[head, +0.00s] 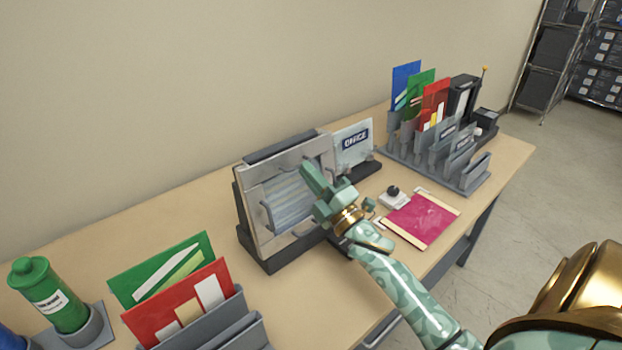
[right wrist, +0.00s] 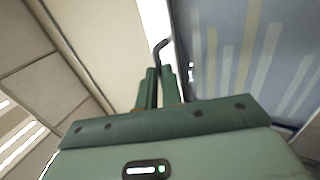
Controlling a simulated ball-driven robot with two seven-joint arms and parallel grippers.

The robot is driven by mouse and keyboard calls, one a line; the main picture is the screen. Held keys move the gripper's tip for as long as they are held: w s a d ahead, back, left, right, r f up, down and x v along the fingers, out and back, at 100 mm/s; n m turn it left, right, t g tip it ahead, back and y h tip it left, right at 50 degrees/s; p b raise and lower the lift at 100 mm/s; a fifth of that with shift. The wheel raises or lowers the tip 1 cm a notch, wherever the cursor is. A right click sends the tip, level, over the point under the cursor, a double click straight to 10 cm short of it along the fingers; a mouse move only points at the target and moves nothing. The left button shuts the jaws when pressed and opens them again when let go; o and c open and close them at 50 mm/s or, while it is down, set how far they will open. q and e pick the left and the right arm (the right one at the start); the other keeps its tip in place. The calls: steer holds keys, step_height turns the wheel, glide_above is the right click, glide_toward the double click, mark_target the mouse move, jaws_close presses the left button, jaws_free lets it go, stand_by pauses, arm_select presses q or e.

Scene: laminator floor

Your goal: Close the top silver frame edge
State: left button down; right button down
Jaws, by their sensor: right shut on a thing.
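A silver snap frame (head: 252,200) with a blue-grey striped sheet (head: 283,200) inside leans on a dark stand on the table. Its edges carry small grey handles. The top silver edge (head: 290,158) runs along the upper side, below a dark bar. My right gripper (head: 308,176) is at the frame's upper right part and hides some of it. In the right wrist view its green fingers (right wrist: 158,90) are closed together on a dark bent handle (right wrist: 158,50) beside the striped sheet. Which edge this handle belongs to is unclear. My left gripper is out of view.
An OFFICE sign (head: 354,142) stands right of the frame. A pink sheet (head: 422,220) and a small white device (head: 393,199) lie in front of it. File racks (head: 450,165) stand at right, folders (head: 180,295) and a green canister (head: 50,295) at left.

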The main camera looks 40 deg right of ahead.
steer(key=shift+d+r, duration=0.1)
steer(key=shift+r, duration=0.2)
steer(key=c, duration=1.7)
jaws_free()
steer(key=shift+w, duration=0.1)
steer(key=shift+c, duration=0.2)
steer(key=shift+o, duration=1)
steer(key=shift+w+f, duration=0.15)
steer(key=shift+f, duration=0.05)
steer(key=b+v, duration=0.1)
steer(key=v, duration=1.5)
steer(key=shift+b, duration=0.3)
steer(key=shift+s, duration=0.25)
